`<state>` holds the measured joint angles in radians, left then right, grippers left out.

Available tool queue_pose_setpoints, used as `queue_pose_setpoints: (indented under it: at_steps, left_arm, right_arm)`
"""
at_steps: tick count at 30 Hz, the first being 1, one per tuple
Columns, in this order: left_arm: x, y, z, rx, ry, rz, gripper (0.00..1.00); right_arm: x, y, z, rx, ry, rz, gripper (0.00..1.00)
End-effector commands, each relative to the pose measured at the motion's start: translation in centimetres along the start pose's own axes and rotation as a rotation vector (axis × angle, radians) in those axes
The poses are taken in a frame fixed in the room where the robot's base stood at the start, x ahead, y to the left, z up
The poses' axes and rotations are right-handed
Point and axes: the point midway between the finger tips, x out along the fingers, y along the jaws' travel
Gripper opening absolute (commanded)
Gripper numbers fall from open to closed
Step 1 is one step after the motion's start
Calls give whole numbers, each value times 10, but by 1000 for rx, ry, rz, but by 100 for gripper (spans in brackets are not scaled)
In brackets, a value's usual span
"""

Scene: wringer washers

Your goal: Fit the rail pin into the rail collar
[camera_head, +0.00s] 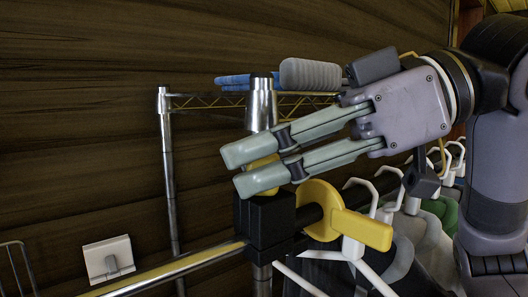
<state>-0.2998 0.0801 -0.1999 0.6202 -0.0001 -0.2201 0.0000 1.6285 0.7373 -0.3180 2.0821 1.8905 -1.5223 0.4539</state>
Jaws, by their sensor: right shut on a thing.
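My right gripper (240,170) reaches in from the right and is shut on a small yellow piece, which I take to be the rail pin (263,163). Only a little of it shows between the two grey-green fingers. The rail collar (263,226) looks to be the black block just below the fingers, around the rail. The lower finger hides the pin's lower part and the collar's top edge. I cannot tell whether the pin is in the collar or above it. My left gripper is not in view.
A yellow disc with a handle (362,229) sits on the dark rail right of the collar. White hangers with clothes (408,230) crowd the rail's right. A metal post (262,105) and a wire shelf with folded cloths (310,75) stand behind. A brassy rail (170,271) runs lower left.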

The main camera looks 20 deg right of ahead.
Motion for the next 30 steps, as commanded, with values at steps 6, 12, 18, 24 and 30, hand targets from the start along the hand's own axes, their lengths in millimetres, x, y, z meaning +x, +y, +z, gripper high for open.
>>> queue_pose_setpoints:
  at_steps: [6,12,18,24,30]
  left_arm:
    - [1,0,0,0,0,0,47]
    - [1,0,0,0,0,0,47]
    - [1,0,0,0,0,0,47]
    - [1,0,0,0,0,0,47]
    - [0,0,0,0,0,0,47]
  right_arm:
    - [3,-1,6,0,-19,-3,0]
    - [3,-1,6,0,-18,-4,34]
    - [3,-1,5,0,-16,-3,45]
    - [2,0,3,1,-11,-1,45]
    - [1,0,2,1,-8,0,45]
